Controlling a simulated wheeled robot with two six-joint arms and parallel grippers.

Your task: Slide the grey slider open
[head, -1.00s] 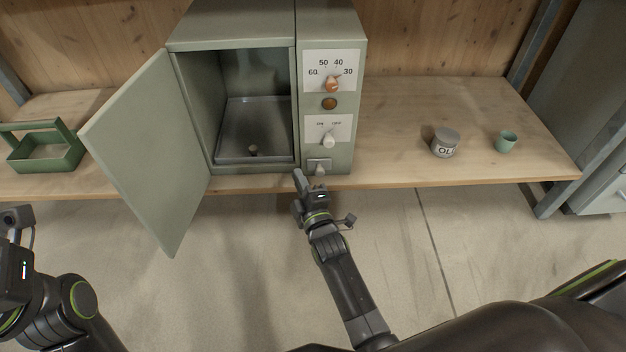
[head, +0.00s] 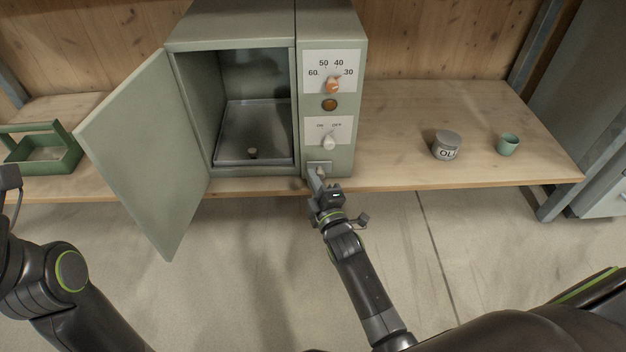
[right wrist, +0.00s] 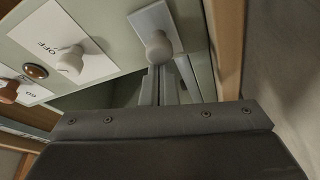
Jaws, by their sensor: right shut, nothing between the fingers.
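The grey slider (head: 319,171) sits low on the front panel of the green feed mixer (head: 345,150), below the ON/OFF knob. In the right wrist view, its rounded grey knob (right wrist: 158,46) stands out from a light grey plate. My right gripper (head: 313,176) is shut and empty, with its fingertips right at the slider in the head view. In the right wrist view the shut fingers (right wrist: 163,82) reach up to just below the knob; I cannot tell whether they touch it. My left arm shows at the left edge, with its fingers out of frame.
The mixer's door (head: 145,155) stands wide open to the left, over the bench front. A green carrier (head: 42,160) is at far left. A grey jar (head: 446,146) and a green cup (head: 508,144) stand on the right; the bench (head: 400,110) between is clear.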

